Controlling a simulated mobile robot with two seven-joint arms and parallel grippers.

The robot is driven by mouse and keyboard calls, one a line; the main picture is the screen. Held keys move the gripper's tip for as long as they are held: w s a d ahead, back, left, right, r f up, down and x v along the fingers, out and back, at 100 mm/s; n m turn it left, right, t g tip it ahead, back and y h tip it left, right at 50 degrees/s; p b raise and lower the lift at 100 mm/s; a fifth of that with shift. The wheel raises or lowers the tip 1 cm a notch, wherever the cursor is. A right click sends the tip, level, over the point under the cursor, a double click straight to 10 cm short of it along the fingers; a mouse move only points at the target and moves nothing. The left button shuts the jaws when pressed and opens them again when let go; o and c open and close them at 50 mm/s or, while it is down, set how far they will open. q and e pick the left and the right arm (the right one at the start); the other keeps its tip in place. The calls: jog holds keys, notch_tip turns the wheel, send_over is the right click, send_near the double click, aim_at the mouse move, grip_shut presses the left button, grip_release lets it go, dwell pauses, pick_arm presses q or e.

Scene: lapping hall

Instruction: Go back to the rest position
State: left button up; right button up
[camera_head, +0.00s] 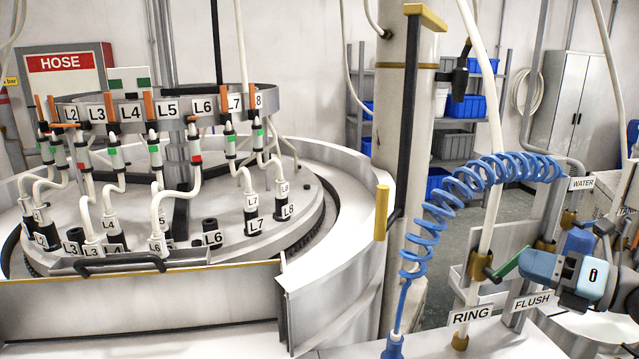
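My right gripper (530,264), light blue and dark grey, is at the right beside a green lever (508,261) on the RING pipe (482,230). I cannot tell whether it touches the lever or whether its fingers are open or shut. My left gripper is not in view. The lapping machine's round plate (290,222) carries several white hoses on labelled black sockets. A black L6 socket (211,236) shows no hose on it. An L6-labelled hose end (157,243) stands to its left, beneath the red-ringed valve (196,156).
A blue coiled hose (440,207) hangs left of my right gripper. A column (400,130) with a black bar stands mid-view. The machine's wall (335,285) is in front. WATER and FLUSH (531,301) labels mark pipes at the right. Shelves with blue bins (465,108) stand behind.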

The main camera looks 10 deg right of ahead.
jog(key=s+f+m+h, duration=0.2)
jog(key=f+m+h, duration=0.2)
jog(key=f+m, duration=0.3)
jog(key=s+f+m+h, duration=0.3)
jog(key=f+m+h, duration=0.1)
jog(key=f+m, duration=0.3)
jog(key=s+f+m+h, duration=0.3)
jog(key=f+m+h, duration=0.2)
jog(key=f+m, duration=0.2)
jog(key=shift+d+m+t, duration=0.1)
jog(key=shift+m+t, duration=0.3)
jog(key=shift+m, duration=0.9)
jog(key=s+a+f+m+g+y, duration=0.1)
jog(key=s+a+f+m+g, duration=0.4)
jog(key=s+a, duration=0.3)
jog(key=s+a+f+m+g, duration=0.5)
jog(key=s, duration=0.4)
jog(key=w+a+f+t+y, duration=0.1)
jog(key=w+a+f+t, duration=0.2)
jog(key=f, duration=0.4)
jog(key=w+a+f+t+y, duration=0.2)
jog(key=a+f+t, duration=0.1)
jog(key=f, duration=0.4)
jog(key=shift+w+a+n+t, duration=0.4)
jog(key=shift+t, duration=0.2)
dwell(0.9)
